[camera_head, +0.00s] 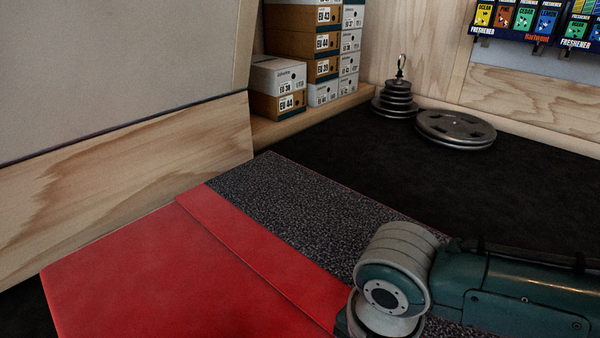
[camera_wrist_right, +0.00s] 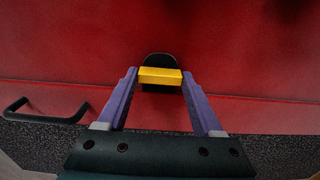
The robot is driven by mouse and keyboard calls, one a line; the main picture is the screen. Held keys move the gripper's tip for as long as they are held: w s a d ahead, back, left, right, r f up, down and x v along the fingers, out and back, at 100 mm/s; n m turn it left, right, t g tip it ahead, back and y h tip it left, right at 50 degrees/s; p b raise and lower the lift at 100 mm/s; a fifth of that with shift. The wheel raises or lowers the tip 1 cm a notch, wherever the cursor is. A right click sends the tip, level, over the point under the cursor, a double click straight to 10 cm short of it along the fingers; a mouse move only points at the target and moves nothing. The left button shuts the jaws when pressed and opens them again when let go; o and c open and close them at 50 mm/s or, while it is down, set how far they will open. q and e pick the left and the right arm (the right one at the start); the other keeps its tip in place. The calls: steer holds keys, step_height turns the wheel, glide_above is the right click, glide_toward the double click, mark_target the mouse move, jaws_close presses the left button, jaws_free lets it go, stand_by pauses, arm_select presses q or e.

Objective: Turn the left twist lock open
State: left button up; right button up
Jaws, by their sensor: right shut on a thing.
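In the right wrist view a twist lock (camera_wrist_right: 160,75) shows as a yellow bar in front of a dark rounded base (camera_wrist_right: 158,57) on a red surface. The bar lies level across the picture. My right gripper (camera_wrist_right: 159,74) has its purple fingers at the two ends of the bar and is shut on it. In the head view my right arm comes in from the right, and its gripper and the lock are not visible there. My left gripper is in neither view. Only one lock shows.
A black handle (camera_wrist_right: 45,112) sits left of my right gripper. Stacked shoe boxes (camera_head: 310,45), weight plates (camera_head: 455,127) and a plate stack (camera_head: 395,100) stand farther back. Dark floor (camera_head: 500,185) lies open between.

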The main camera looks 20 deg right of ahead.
steer(key=shift+s+r+n+p, duration=0.1)
steer(key=shift+r+n+p, duration=0.15)
steer(key=shift+p, duration=0.55)
steer(key=n+p, duration=0.2)
steer(key=p, duration=0.1)
steer(key=shift+f+n+p, duration=0.1)
steer(key=shift+n+p, duration=0.75)
steer(key=n, duration=0.3)
steer(key=shift+f+n+p, duration=0.15)
steer(key=shift+n+p, duration=0.15)
steer(key=shift+p, duration=0.05)
steer(key=n, duration=0.3)
steer(key=shift+n, duration=0.3)
steer(key=n, duration=0.4)
steer(key=shift+p, duration=0.3)
steer(key=shift+n, duration=1.3)
